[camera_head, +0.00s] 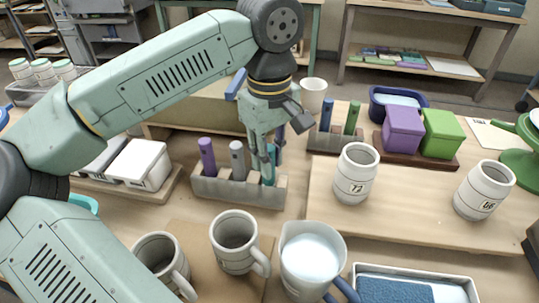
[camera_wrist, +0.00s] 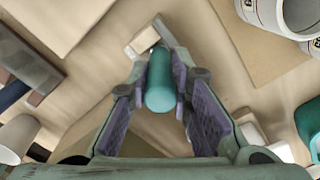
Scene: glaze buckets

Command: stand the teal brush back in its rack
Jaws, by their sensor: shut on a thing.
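The teal brush (camera_head: 268,172) is upright between the fingers of my gripper (camera_head: 263,155), at the right end of a grey rack (camera_head: 238,192). In the wrist view the brush (camera_wrist: 160,92) is seen end-on between the two purple finger pads, and my gripper (camera_wrist: 162,62) is shut on it. Its lower end meets the rack's right end in the head view. I cannot tell how deep it sits in the slot. A purple brush (camera_head: 207,157) and a grey brush (camera_head: 237,160) stand in the same rack, to its left.
A second rack (camera_head: 325,142) with a blue brush (camera_head: 327,115) and a green brush (camera_head: 352,117) stands behind on the right. White mugs and a pitcher (camera_head: 312,255) stand in front. Purple (camera_head: 403,132) and green (camera_head: 442,137) boxes stand at the right.

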